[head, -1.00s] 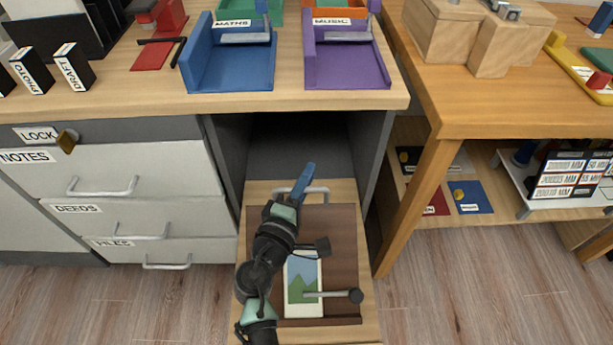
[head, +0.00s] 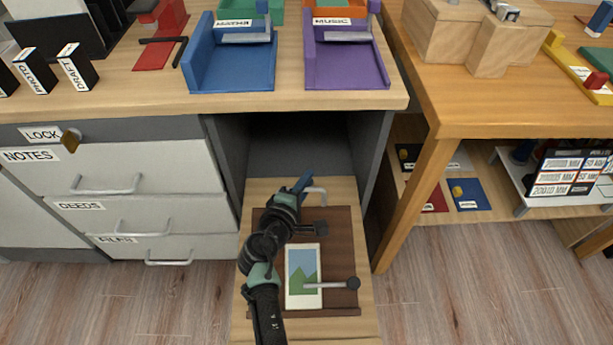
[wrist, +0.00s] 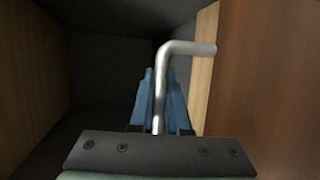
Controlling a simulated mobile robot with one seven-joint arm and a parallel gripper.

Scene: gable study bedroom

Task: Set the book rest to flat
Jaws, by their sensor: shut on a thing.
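A brown board with a ledge along its near edge, seemingly the book rest (head: 345,245), lies over a light wood panel (head: 367,290) at bottom centre in the head view. I cannot tell its exact tilt. A metal handle (head: 320,191) is at the panel's far end; in the wrist view the bent bar (wrist: 185,48) meets light wood at the right. My gripper (head: 303,184) is shut on this handle, its blue fingers around the bar in the wrist view (wrist: 159,100). My arm hides the board's left part.
A picture card (head: 303,290) and a dark-knobbed lever (head: 353,284) are on the board. A dark recess (head: 290,150) opens behind the panel. Drawers (head: 110,180) stand at left, a wooden table leg (head: 410,205) at right. Blue (head: 235,75) and purple (head: 345,75) trays sit above.

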